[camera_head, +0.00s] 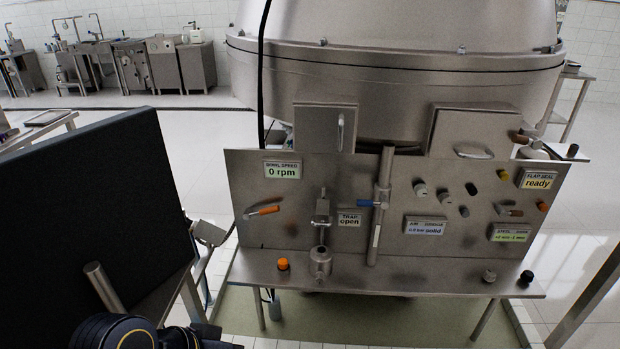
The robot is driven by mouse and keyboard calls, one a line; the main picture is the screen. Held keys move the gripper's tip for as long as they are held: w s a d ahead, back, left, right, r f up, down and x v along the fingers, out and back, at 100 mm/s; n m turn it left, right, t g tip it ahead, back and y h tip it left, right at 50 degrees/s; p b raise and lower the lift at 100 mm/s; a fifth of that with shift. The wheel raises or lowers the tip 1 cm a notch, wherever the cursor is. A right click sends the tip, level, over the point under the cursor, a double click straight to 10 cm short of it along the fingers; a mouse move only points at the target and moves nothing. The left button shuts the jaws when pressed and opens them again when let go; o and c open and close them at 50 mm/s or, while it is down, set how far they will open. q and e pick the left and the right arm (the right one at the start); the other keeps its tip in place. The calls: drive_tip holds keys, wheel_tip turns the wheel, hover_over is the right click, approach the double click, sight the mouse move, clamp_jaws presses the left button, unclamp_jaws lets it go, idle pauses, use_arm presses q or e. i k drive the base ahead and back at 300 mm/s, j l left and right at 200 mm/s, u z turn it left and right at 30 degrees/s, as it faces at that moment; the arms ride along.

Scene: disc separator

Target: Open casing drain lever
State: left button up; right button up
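The steel panel (300,225) below the large drum carries several levers, and none has a readable label naming it the casing drain lever. An orange-tipped lever (264,210) sits at the left, nearly level, under the "0 rpm" sign. A blue-handled lever (370,203) sticks out to the left from a vertical pipe, near a "TRAP: open" sign (349,219). A dark link of my arm shows at the bottom left. Neither gripper is in view.
A shelf (400,283) juts out below the panel, with an orange knob (283,264) and dark knobs (525,279) along it. A large black board (90,220) stands at the left. The steel drum (400,80) rises behind. Floor is open at the right.

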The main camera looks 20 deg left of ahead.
sight(382, 203)
drive_tip(key=i+l+u, duration=0.1)
drive_tip(key=i+u, duration=0.15)
drive_tip(key=i, duration=0.2)
drive_tip(key=i+l+u, duration=0.2)
drive_tip(key=i, duration=0.2)
